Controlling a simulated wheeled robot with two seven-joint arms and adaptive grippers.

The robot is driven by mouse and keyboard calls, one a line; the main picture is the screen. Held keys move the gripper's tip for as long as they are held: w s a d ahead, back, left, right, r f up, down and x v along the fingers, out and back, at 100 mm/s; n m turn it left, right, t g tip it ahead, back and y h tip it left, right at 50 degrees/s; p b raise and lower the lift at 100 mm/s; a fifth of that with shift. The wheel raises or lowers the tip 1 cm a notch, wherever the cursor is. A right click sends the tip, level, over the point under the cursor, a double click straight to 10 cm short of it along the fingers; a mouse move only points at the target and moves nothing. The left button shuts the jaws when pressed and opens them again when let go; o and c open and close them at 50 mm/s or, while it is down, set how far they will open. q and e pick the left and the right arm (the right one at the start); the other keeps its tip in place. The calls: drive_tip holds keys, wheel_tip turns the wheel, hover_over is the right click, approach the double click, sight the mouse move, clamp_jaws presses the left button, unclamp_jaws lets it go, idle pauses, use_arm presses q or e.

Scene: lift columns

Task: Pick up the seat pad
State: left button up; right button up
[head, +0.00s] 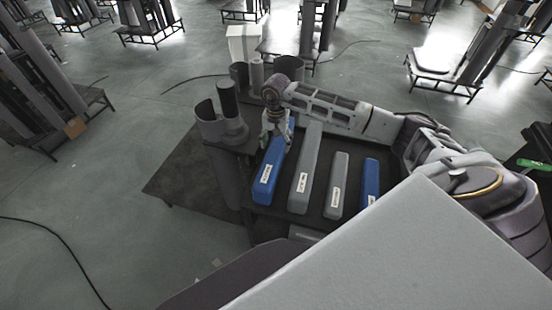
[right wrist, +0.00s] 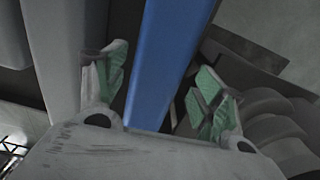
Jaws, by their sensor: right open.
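Several long seat pads lie side by side on a dark rack. A blue pad (head: 268,172) with a white label is at the left. A grey pad (head: 306,165), a shorter grey pad (head: 338,185) and a shorter blue pad (head: 371,180) are to its right. My right gripper (head: 276,135) is over the far part of the left blue pad. In the right wrist view, the open right gripper (right wrist: 162,92) has one green-padded finger on each side of the blue pad (right wrist: 172,50). I cannot tell whether they touch it. My left gripper is not in view.
The dark rack (head: 262,222) carries grey cylindrical holders (head: 222,122) at its left and back. A white box (head: 243,44) stands behind it. A large pale panel (head: 400,255) hides the near right. Open floor (head: 100,190) lies left.

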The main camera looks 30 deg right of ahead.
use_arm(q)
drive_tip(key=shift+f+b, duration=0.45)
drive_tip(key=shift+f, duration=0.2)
use_arm(e)
drive_tip(key=shift+f, duration=1.35)
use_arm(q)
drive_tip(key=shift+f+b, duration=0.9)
use_arm(e)
drive_tip(key=shift+f, duration=2.55)
drive_tip(key=shift+c, duration=0.3)
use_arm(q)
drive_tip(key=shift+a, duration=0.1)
use_arm(e)
drive_tip(key=c, duration=1.2)
drive_tip(key=shift+o, duration=0.2)
drive_tip(key=shift+r, duration=0.15)
drive_tip(key=shift+w+r, duration=0.1)
drive_tip(key=shift+r, duration=0.65)
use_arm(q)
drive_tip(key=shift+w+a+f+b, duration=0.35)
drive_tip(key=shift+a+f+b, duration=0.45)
use_arm(e)
wheel_tip(320, 180, up, 16)
drive_tip(key=shift+r, duration=0.15)
